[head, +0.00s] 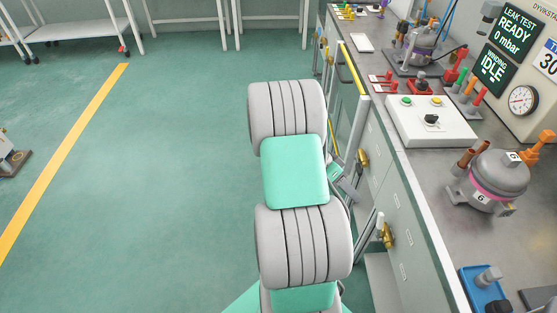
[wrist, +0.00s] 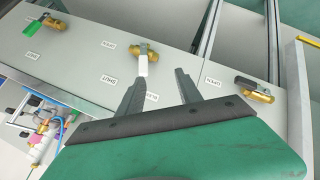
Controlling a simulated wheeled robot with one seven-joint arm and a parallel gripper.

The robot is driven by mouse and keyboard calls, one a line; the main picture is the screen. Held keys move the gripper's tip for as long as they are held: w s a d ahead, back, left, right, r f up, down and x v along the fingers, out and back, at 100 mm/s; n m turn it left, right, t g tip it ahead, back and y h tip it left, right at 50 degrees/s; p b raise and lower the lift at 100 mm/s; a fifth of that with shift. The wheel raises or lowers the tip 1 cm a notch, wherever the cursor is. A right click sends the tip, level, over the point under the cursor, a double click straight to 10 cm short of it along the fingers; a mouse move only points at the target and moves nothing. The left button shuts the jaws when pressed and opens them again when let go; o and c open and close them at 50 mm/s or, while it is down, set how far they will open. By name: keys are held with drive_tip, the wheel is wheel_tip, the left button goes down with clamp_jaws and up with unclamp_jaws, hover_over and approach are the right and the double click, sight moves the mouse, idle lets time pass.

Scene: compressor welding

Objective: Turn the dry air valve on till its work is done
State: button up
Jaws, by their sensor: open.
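In the wrist view a brass valve with a white lever (wrist: 142,66) sits on a pale grey panel. Its lever points toward my gripper (wrist: 159,76). A valve with a green lever (wrist: 36,28) is at the upper left, and one with a black lever (wrist: 252,88) is at the right. Small upside-down labels stand by the valves; I cannot tell which one names dry air. My gripper is open and empty, with the white lever close to its left fingertip; contact is unclear. In the head view brass valves (head: 387,234) show on the bench front, and my arm hides most of my gripper.
The bench (head: 425,190) runs along the right, with a white button box (head: 430,118) and a compressor (head: 495,180). The wall displays (head: 515,32) read "LEAK TEST READY 0 mbar" and "WINDING IDLE". Beside them is a round gauge (head: 522,100).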

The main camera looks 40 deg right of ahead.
drive_tip(key=w+a+r+n+t+p, duration=0.3)
drive_tip(key=w+a+r+n+t, duration=0.3)
drive_tip(key=w+a, duration=0.8)
drive_tip(key=shift+w+a+r+n+t+y+p, duration=0.4)
drive_tip(key=shift+r+n, duration=1.4)
drive_tip(key=shift+r, duration=0.9)
drive_tip(key=shift+d, duration=0.15)
